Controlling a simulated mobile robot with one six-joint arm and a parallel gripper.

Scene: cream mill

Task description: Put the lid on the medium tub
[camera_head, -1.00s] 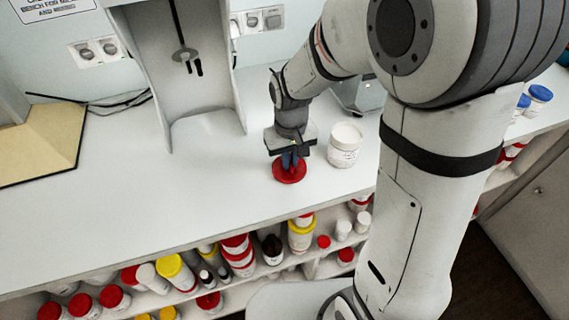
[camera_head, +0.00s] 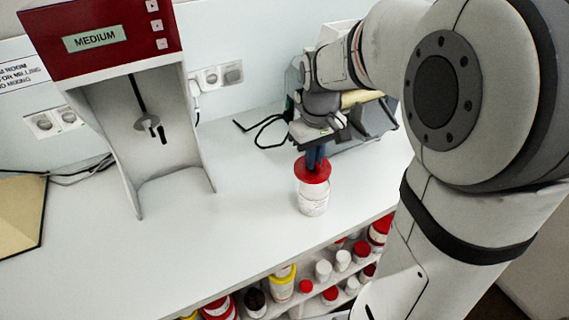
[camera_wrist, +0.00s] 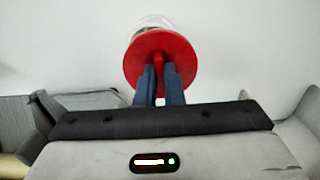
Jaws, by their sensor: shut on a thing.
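A white tub (camera_head: 313,198) with a printed label stands upright on the white bench. A red lid (camera_head: 312,171) is at the tub's mouth, and my gripper (camera_head: 317,158) is shut on it from above. In the wrist view the red lid (camera_wrist: 160,62) lies between the blue fingers (camera_wrist: 159,78), which pinch its raised middle part. The clear-white side of the tub (camera_wrist: 152,20) shows just beyond the lid. The lid hides the tub's rim, so I cannot tell whether the lid is seated or slightly above it.
A machine with a red top marked MEDIUM (camera_head: 95,38) stands to the left on the bench. A grey device (camera_head: 350,130) with a dark cable is behind my gripper. Several red-, yellow- and white-lidded containers fill the shelf below (camera_head: 300,285). Bare bench lies left of the tub.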

